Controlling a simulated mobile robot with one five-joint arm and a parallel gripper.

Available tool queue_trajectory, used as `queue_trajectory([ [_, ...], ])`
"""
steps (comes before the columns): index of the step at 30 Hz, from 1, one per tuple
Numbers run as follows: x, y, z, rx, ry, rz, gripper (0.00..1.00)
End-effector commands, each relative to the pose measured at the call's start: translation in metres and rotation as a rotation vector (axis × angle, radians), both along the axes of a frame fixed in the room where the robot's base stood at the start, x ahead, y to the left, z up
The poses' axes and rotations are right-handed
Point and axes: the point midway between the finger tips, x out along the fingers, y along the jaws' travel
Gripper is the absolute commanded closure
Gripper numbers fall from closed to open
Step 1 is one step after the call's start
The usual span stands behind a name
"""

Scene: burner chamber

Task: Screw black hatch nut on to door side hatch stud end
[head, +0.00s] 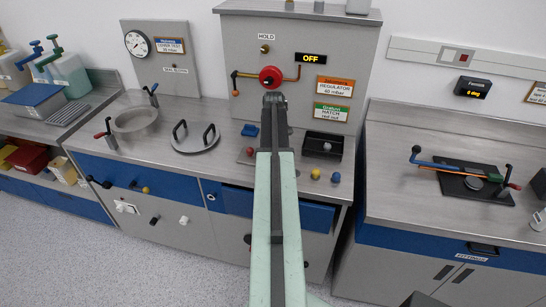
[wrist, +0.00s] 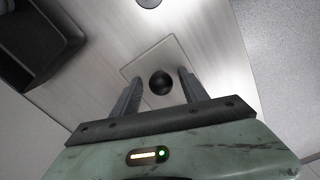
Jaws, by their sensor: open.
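In the wrist view a round black knob (wrist: 161,83), which looks like the black hatch nut, sits on a square outlined patch of the metal counter. My gripper (wrist: 160,78) is open, with one finger on each side of the knob and a gap on both sides. I cannot tell how far above the knob the fingertips are. In the head view my arm hides the knob, and my gripper (head: 273,101) shows from behind. I cannot tell which is the door side stud.
A round lid (head: 194,141) with two black handles lies left of my arm. A black tray (head: 322,146) is right of it, and also in the wrist view (wrist: 40,42). Red (head: 250,151), yellow (head: 315,173) and blue (head: 335,177) knobs stand near. A panel (head: 300,60) rises behind.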

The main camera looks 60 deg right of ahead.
Motion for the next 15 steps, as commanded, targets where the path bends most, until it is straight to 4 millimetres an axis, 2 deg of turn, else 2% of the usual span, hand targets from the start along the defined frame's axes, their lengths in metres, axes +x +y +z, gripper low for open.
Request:
queue_trajectory([
  [6, 0.0009, 0.0002, 0.0, 0.0, 0.0, 0.455, 0.48],
  [9, 0.0012, 0.0003, 0.0, 0.0, 0.0, 0.623, 0.48],
  [15, 0.0014, 0.0004, 0.0, 0.0, 0.0, 0.717, 0.48],
])
